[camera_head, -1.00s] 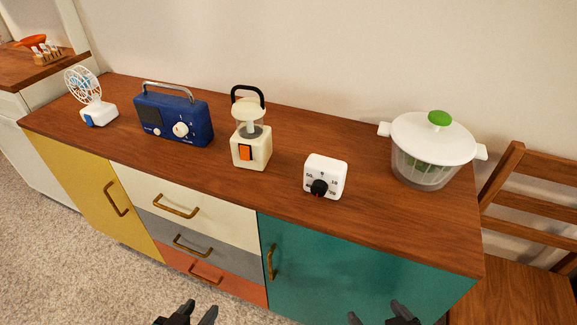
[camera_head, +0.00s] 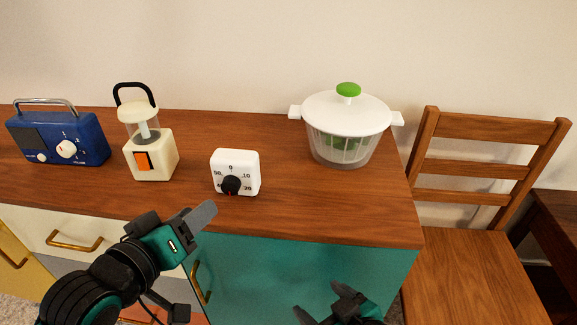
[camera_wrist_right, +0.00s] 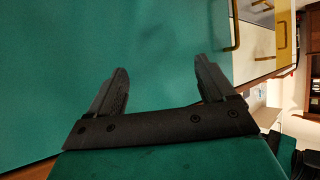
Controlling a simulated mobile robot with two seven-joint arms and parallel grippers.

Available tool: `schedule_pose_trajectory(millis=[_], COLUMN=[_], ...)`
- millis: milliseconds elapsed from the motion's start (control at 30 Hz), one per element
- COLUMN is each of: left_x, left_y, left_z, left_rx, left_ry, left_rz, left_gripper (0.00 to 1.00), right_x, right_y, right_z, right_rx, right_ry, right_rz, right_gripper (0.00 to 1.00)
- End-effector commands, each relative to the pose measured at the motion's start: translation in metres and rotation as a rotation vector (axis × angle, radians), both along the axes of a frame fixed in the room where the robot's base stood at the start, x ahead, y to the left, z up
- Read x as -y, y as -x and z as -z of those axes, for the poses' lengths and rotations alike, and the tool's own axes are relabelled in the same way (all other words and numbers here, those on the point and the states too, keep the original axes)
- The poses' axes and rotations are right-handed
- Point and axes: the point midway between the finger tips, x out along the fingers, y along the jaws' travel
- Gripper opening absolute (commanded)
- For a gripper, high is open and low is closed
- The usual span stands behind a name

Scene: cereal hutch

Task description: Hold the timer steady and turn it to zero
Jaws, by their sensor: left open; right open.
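The timer (camera_head: 243,165) is a white rounded block standing upright near the front edge of the wooden top. Its face has numbers and a black knob (camera_head: 231,185) with a red mark pointing down, away from the 0 at the top. My left gripper (camera_head: 192,262) is open and empty, in front of the hutch, below and left of the timer. My right gripper (camera_head: 322,304) is open and empty, low in front of the teal door. In the right wrist view, the right gripper's fingers (camera_wrist_right: 158,85) stand wide apart with only the teal door between them. Neither gripper touches the timer.
A cream lantern (camera_head: 150,155) stands left of the timer, with a blue radio (camera_head: 62,140) beyond it. A salad spinner (camera_head: 347,130) with a green knob stands behind right. The wooden top (camera_head: 330,205) is clear right of the timer. A chair (camera_head: 470,190) is at the right.

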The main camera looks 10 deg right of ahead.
Motion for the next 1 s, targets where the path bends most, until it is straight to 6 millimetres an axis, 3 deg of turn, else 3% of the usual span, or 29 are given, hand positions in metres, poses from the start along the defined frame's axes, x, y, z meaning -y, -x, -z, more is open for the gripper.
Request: schedule_pose_trajectory(millis=[100,300,600,667,733,833,1000], left_x=[0.000,0.000,0.000,0.000,0.000,0.000,0.000], left_y=[0.000,0.000,0.000,0.000,0.000,0.000,0.000], left_z=[0.000,0.000,0.001,0.001,0.001,0.001,0.000], left_rx=[0.000,0.000,0.000,0.000,0.000,0.000,0.001], left_ry=[0.000,0.000,0.000,0.000,0.000,0.000,-0.001], left_rz=[0.000,-0.001,-0.001,-0.001,-0.001,-0.001,-0.001], left_gripper=[0.43,0.43,0.43,0.43,0.43,0.43,0.43], right_x=[-0.026,-0.072,-0.121,-0.124,-0.120,-0.102,-0.078], right_y=[-0.015,-0.026,-0.032,-0.040,-0.060,-0.093,-0.127], right_z=[-0.030,-0.084,-0.160,-0.172,-0.183,-0.194,-0.211], right_rx=[0.110,0.340,0.806,0.928,1.083,1.269,1.528], right_ry=[0.044,0.145,0.413,0.529,0.730,1.036,1.420], right_rz=[-0.147,-0.410,-0.710,-0.736,-0.727,-0.655,-0.549], right_gripper=[0.83,0.83,0.83,0.83,0.83,0.83,0.83])
